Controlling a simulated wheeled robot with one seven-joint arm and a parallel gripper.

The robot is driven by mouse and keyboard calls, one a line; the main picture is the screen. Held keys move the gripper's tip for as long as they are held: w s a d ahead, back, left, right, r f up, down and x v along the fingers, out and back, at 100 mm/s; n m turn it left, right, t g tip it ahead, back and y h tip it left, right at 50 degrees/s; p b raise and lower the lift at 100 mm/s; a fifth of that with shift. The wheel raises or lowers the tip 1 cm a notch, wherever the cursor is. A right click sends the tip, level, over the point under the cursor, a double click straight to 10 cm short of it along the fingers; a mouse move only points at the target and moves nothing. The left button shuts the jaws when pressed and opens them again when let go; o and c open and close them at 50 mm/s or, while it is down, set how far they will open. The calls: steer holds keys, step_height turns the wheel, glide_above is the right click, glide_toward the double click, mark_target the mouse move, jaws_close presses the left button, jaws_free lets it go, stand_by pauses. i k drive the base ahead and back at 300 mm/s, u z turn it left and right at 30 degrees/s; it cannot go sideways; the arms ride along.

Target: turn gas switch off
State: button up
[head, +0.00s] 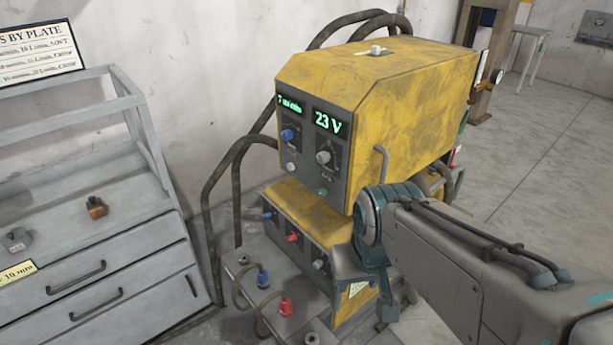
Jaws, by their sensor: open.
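A yellow welding machine (405,95) stands by the wall, with a dark front panel and two lit green displays, one reading 23 V. The panel carries a blue knob (287,135), a grey knob (323,157), a small pale knob (291,167) and a green button (323,191). No label that I can read marks the gas switch, so I cannot tell which control it is. My gripper (368,285) is open, pointing down in front of the lower yellow unit's right side. Its fingertips are hard to make out, and my arm hides part of the machine's lower right.
The lower yellow unit (290,205) has blue, red and grey controls. A grey ledge (240,285) in front holds blue and red plugs. Thick cables (210,200) loop at the left. A grey drawer cabinet (110,250) stands left. Open floor (540,150) lies at right.

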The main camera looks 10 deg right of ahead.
mark_target(323, 192)
steer(key=u, duration=0.9)
steer(key=k, duration=1.2)
steer(key=u, duration=1.2)
steer(key=i, duration=0.55)
steer(key=z, duration=0.45)
steer(key=i, duration=1.1)
steer(key=z, duration=1.5)
steer(key=i, duration=0.4)
steer(key=z, duration=0.4)
